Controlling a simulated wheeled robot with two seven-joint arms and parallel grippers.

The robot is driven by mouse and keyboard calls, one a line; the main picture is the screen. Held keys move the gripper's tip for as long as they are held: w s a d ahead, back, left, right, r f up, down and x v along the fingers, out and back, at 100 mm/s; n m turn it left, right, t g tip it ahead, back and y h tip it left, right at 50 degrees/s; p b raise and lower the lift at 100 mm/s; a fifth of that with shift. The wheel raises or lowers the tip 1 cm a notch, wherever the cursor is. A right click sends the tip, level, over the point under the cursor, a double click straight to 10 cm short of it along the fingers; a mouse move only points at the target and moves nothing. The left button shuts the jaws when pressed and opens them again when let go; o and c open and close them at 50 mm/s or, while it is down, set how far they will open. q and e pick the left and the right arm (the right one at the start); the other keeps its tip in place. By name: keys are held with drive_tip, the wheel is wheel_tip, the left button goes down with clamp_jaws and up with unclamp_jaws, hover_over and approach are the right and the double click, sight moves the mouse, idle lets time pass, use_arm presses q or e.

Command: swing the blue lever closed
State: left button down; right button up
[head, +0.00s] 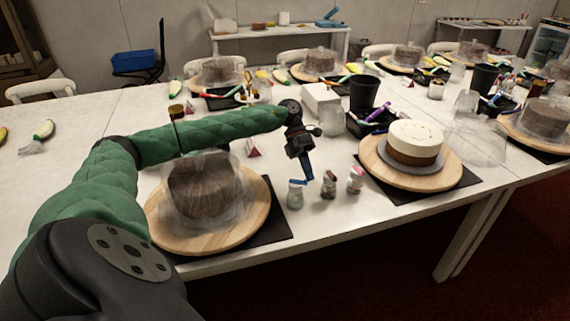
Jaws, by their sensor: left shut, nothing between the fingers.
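A small clear jar (294,198) stands on the white table, just left of two similar jars. A narrow blue piece (298,182) sits at its top and looks like the blue lever; its exact angle is too small to tell. My left gripper (307,175) points down from the end of the green arm. Its fingertips are shut and empty, close to the blue piece on its right side. I cannot tell whether they touch it. My right gripper is not in view.
Two more small jars (328,187) and (355,180) stand close on the right. A covered cake on a wooden turntable (262,200) is on the left, and a white-topped cake (416,138) on the right. A black cup (363,92) and a white box (318,100) stand behind.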

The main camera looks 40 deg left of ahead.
use_arm(q)
drive_tip(key=shift+s+a, duration=0.1)
drive_tip(key=shift+s, duration=0.1)
idle(0.4)
drive_tip(key=shift+s+a, duration=0.3)
drive_tip(key=shift+s, duration=0.25)
